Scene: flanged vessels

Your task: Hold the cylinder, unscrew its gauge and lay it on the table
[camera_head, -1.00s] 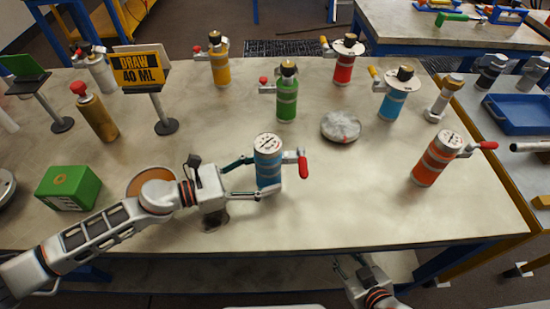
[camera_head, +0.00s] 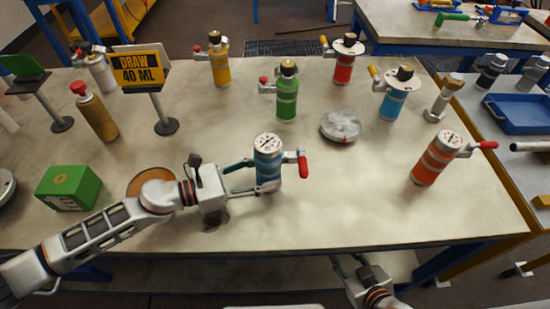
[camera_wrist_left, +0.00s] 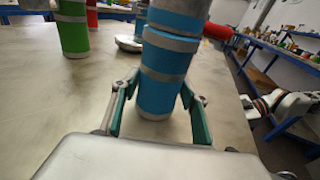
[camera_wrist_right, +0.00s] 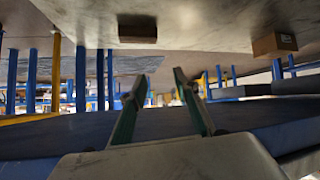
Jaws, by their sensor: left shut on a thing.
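A blue cylinder (camera_head: 269,172) with grey bands stands upright near the table's front middle. A round white dial gauge (camera_head: 268,143) is on its top, and a red handle (camera_head: 303,165) sticks out to the right. My left gripper (camera_head: 262,176) is shut on the blue cylinder's body from the left. In the left wrist view the green-padded fingers lie on both sides of the blue cylinder (camera_wrist_left: 162,75); its top is out of frame there. My right gripper (camera_wrist_right: 160,78) is open and empty, low at the table's front edge; it partly shows in the head view.
The table (camera_head: 340,205) is clear around the blue cylinder. An orange cylinder (camera_head: 434,163) stands to the right, a green one (camera_head: 287,100) and a round dish (camera_head: 341,126) behind. A green box (camera_head: 68,187) and a "DRAW 40 ML" sign (camera_head: 141,70) are left.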

